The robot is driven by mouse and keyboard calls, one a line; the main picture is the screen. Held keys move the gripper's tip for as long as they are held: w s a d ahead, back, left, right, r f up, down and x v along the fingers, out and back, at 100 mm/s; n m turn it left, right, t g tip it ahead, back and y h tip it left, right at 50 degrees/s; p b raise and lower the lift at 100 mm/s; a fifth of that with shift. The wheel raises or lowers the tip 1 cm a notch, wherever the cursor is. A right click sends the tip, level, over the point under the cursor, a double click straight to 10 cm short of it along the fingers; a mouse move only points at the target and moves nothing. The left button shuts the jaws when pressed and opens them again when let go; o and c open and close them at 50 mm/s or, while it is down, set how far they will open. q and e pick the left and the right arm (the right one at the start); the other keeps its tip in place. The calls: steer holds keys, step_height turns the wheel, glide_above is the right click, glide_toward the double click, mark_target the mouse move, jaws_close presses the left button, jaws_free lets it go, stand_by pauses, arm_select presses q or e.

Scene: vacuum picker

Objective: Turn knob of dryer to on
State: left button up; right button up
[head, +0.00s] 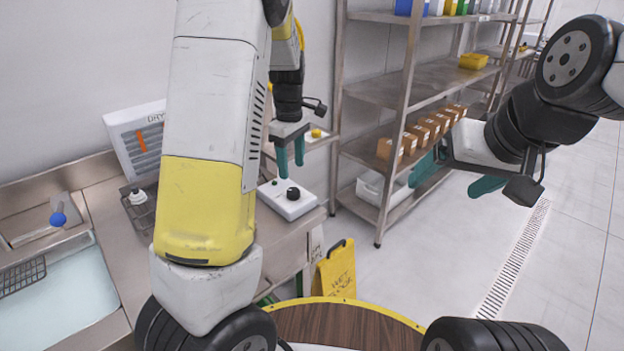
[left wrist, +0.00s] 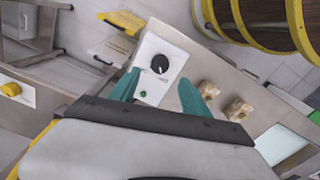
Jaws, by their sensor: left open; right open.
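The dryer control box (head: 284,205) is a small white box on the steel counter, with a black round knob (head: 293,193) on top. In the left wrist view the knob (left wrist: 160,64) has a pale pointer mark, and a green button or light (left wrist: 143,94) sits near the box's edge. My left gripper (head: 290,172) is open and empty, its teal fingers pointing down just above the box. In the left wrist view its fingertips lie on either side of the box, short of the knob. My right gripper (head: 462,173) is open and empty, away at the right.
A unit labelled "DRY" (head: 138,130) stands at the back left of the counter (head: 100,205). A sink (head: 65,300) is at far left. A steel shelf (head: 395,85) with boxes stands behind. A yellow wet-floor sign (head: 335,270) stands below the counter.

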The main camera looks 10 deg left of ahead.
mark_target(293, 190)
arm_select(q)
step_height(293, 190, down, 8)
steer(key=shift+r, duration=0.1)
stand_by(0.4)
steer(key=shift+c, duration=0.2)
jaws_close()
